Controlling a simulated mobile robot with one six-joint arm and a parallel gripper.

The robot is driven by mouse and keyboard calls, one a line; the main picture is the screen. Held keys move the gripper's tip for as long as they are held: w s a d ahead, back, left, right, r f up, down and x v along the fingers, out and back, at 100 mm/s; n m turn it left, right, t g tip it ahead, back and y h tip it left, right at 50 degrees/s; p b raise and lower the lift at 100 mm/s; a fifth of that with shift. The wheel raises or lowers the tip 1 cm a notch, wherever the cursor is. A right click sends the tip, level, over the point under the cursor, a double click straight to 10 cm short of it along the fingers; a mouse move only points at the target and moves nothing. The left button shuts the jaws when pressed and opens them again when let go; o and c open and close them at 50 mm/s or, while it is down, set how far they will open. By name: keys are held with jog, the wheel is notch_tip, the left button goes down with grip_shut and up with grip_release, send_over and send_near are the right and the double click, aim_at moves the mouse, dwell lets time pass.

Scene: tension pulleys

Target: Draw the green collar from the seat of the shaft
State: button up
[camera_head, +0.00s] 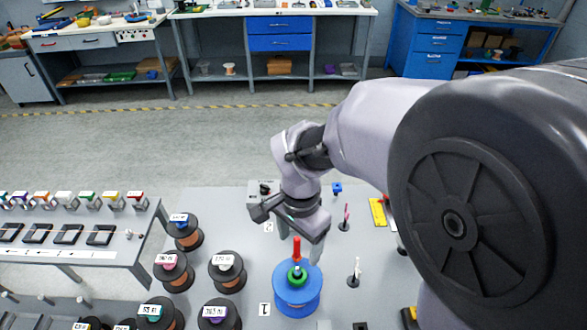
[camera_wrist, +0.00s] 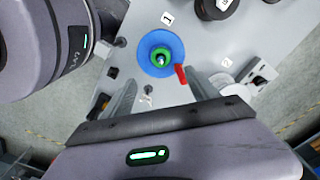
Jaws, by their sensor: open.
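The green collar (camera_head: 296,274) sits around the shaft at the top middle of a blue spool (camera_head: 298,292) near the front of the table. In the wrist view the green collar (camera_wrist: 162,59) rings a small grey shaft end on the blue disc (camera_wrist: 150,47). A red handle-like piece (camera_head: 297,250) stands at the spool's far edge; it also shows in the wrist view (camera_wrist: 181,74). My gripper (camera_head: 297,245) is above and behind the spool, its fingers apart and empty. In the wrist view my gripper (camera_wrist: 165,85) has its fingertips just short of the spool, not touching the collar.
Several dark spools with labels, one of them (camera_head: 228,270), stand left of the blue spool. Small posts on round bases, one of them (camera_head: 354,272), stand to the right. A yellow plate (camera_head: 377,211) lies farther right. Bare grey table (camera_head: 225,215) shows at the back left.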

aim_at(297, 268)
notch_tip(297, 268, down, 14)
jog(key=b, duration=0.4)
jog(key=shift+w+a+r+b, duration=0.1)
jog(key=shift+b, duration=0.3)
jog(key=c, duration=1.4)
jog(key=shift+r+p, duration=0.5)
jog(key=shift+r, duration=0.1)
jog(key=shift+c, duration=0.2)
jog(key=shift+r+p, duration=0.45)
jog(key=shift+r, duration=0.15)
jog(key=shift+r, duration=0.35)
jog(key=shift+r+p, duration=0.25)
jog(key=shift+p, duration=0.1)
jog(key=shift+r+p, duration=1.25)
jog(key=shift+r, duration=0.5)
